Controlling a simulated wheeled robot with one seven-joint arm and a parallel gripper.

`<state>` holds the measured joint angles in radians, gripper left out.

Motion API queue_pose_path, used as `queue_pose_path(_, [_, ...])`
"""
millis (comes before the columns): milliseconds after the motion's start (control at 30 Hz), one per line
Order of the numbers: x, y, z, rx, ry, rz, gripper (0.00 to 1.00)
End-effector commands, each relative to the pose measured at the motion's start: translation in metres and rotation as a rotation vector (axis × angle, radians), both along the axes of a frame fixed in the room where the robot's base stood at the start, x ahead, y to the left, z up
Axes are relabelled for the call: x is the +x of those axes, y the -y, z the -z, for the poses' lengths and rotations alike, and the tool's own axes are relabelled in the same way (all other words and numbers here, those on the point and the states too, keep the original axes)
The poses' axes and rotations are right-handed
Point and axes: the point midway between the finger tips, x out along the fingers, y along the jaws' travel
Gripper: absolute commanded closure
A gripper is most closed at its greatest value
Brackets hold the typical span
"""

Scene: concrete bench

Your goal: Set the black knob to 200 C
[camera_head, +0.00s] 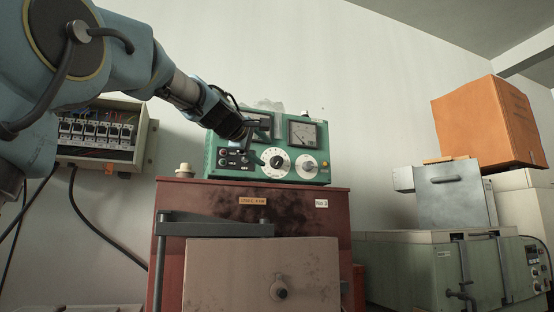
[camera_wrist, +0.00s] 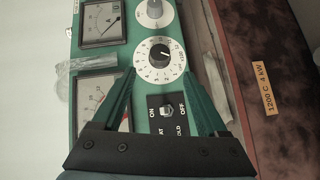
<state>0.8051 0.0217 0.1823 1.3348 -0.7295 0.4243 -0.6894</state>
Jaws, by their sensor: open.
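The black knob (camera_wrist: 159,53) sits at the centre of a white numbered dial (camera_wrist: 147,73) in the wrist view. Its pointer seems to lean to the upper right there, but the numbers are too small to read surely. In the head view the dial (camera_head: 276,162) is on the front of the green control box (camera_head: 217,160). My gripper (camera_wrist: 160,73) is open, its two green fingers on either side of the dial's lower part in the wrist view, with nothing between them. I cannot tell whether they touch the panel. In the head view my gripper (camera_head: 250,131) is in front of the box's upper left.
A second dial with a grey knob (camera_head: 306,166) is beside the first. A toggle switch (camera_wrist: 167,111) and meters (camera_head: 303,134) share the panel. The box stands on a red-brown furnace (camera_head: 310,206). An orange box (camera_head: 486,122) is stacked at the right.

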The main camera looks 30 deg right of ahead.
Motion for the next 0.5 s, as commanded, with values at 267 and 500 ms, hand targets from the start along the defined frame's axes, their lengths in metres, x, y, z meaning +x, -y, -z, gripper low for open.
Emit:
queue_pose_path(267, [0.032,0.042,0.005,0.002,-0.001,0.001,0.24])
queue_pose_path(500, [0.047,0.06,0.007,0.0,0.0,0.001,0.24])
